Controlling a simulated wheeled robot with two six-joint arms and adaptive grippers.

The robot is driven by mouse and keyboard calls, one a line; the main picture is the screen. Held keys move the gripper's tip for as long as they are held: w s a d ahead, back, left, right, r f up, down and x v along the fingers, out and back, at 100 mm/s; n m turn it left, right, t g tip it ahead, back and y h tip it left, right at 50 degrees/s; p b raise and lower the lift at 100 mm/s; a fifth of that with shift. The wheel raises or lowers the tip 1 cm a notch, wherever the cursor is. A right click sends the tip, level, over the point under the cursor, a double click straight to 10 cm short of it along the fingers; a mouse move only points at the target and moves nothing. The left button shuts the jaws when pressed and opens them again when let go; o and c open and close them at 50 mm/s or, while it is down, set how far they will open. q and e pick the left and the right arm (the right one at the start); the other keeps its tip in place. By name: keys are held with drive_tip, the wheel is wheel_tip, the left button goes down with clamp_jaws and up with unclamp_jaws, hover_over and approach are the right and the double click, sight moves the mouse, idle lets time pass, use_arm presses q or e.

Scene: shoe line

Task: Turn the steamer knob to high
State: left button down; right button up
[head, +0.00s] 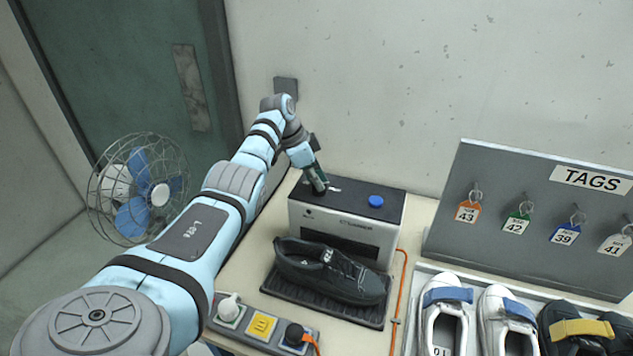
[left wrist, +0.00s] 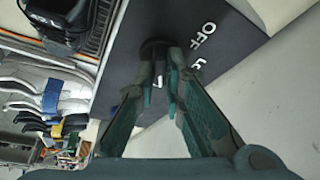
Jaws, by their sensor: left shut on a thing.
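The steamer (head: 345,226) is a box with a dark top and a pale front, standing against the wall. A blue button (head: 376,201) sits on its top. My left gripper (head: 318,186) reaches down onto the left part of that top. In the left wrist view my left gripper (left wrist: 154,78) is shut on the dark round knob (left wrist: 153,47), one green finger on each side. A white mark shows between the fingers. The word OFF and part of another label are printed beside the knob; the high label is not readable. The fingers hide the knob in the head view.
A black shoe (head: 330,270) sits on a dark tray before the steamer. A control strip (head: 233,328) lies at the front. An orange cable (head: 398,285) runs right. Shoes (head: 445,310) and a tag board (head: 520,215) are further right; a fan (head: 138,190) stands left.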

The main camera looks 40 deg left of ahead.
use_arm(q)
drive_tip(key=shift+s+d+f, duration=0.1)
drive_tip(key=shift+s+f, duration=0.05)
drive_tip(key=shift+f, duration=0.1)
drive_tip(key=c, duration=1.7)
unclamp_jaws()
drive_tip(key=shift+s, duration=0.1)
drive_tip(key=shift+d+r, duration=0.15)
drive_tip(key=shift+w+a, duration=0.2)
drive_tip(key=shift+a, duration=0.1)
drive_tip(key=v, duration=1.2)
drive_tip(key=shift+d, duration=0.15)
